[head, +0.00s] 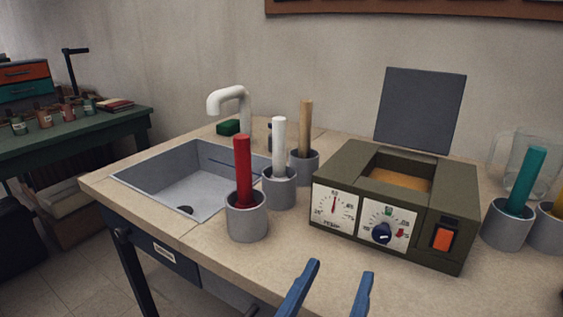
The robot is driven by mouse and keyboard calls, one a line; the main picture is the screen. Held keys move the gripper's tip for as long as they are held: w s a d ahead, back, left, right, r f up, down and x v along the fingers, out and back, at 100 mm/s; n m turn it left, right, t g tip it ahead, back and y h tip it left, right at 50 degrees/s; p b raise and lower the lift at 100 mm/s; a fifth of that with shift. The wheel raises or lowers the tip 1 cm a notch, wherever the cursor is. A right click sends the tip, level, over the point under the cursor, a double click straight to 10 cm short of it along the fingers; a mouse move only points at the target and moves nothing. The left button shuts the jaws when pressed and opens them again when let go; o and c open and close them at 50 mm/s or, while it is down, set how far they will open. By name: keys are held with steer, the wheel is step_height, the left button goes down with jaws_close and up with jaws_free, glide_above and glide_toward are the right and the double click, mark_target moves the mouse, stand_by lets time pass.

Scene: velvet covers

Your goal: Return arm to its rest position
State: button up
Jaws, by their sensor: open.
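My gripper (330,290) shows at the bottom edge of the head view, right of centre. Its two blue fingers are apart, with nothing between them. It is in front of the bench, apart from the objects on it. The rest of my arm is out of view.
The bench (330,262) bears a sink (160,180) with a white tap (228,98), an olive box with dials (447,213) and an upright lid (420,108). Grey cups with red (243,170), white (279,148), tan (305,128) and teal (526,180) rods stand around. A green table (100,125) is at left.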

steer(key=s+a+r+n+t+y+p, duration=0.1)
steer(key=r+p, duration=0.9)
steer(key=r, duration=1)
steer(key=a+r+n+t+y+p, duration=0.1)
steer(key=a+r+t+y+p, duration=0.2)
steer(key=r+p, duration=0.7)
steer(key=s+a+r+n+t+y+p, duration=0.1)
steer(key=r+t+y+p, duration=0.4)
steer(key=r, duration=2.4)
steer(key=a+n+t+p, duration=0.1)
steer(key=a+t+p, duration=0.1)
steer(key=p, duration=0.3)
steer(key=shift+s+r, duration=0.3)
steer(key=shift+r, duration=0.1)
steer(key=shift+f, duration=0.15)
